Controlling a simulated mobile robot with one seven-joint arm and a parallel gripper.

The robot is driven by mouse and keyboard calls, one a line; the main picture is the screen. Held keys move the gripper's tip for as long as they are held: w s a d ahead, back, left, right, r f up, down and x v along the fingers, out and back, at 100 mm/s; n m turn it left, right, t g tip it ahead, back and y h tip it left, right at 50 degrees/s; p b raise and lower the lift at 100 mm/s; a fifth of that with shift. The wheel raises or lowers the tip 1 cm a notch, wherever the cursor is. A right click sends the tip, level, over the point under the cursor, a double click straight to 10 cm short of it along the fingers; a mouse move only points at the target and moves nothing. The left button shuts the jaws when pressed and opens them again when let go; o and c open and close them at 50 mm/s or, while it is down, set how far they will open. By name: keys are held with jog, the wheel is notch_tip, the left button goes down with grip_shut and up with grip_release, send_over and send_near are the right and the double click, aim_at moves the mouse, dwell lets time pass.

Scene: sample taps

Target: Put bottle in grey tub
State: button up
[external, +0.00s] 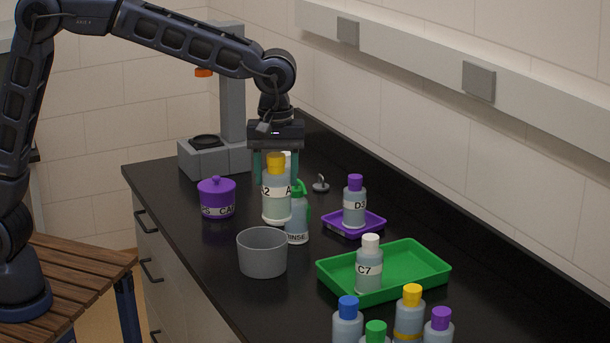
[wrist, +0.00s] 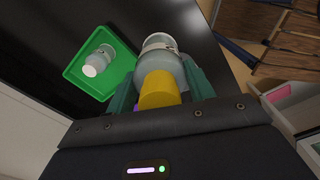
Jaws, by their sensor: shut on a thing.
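My gripper (external: 275,172) is shut on a yellow-capped bottle (external: 277,206), with a finger on each side near its cap. The bottle is roughly upright, clear-grey with a white label ending in "2". In the wrist view the bottle (wrist: 160,44) is between my green fingers (wrist: 161,92), its yellow cap towards the camera. I cannot tell whether its base touches the counter. The grey tub (external: 262,254) stands on the counter, in front of the bottle in the external view, and looks empty. I cannot make out the tub in the wrist view.
A green-nozzled rinse bottle (external: 297,222) stands close right of the held bottle; a white-capped bottle is partly hidden behind it. A purple pot (external: 216,198) is left. A green tray (external: 425,268) holds bottle C7 (external: 368,270); a purple tray (external: 370,226) holds another. Several bottles stand in front.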

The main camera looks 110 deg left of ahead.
jog(key=s+a+n, duration=0.8)
jog(key=a+n, duration=0.2)
jog(key=a, duration=0.3)
send_near(263, 253)
jog(key=s+a+f, duration=0.2)
jog(key=a+f, duration=0.3)
jog(key=f, duration=0.1)
jog(key=shift+s+a+f, duration=0.1)
jog(key=shift+f, duration=0.15)
jog(key=o, duration=1.5)
jog(key=shift+c, duration=0.2)
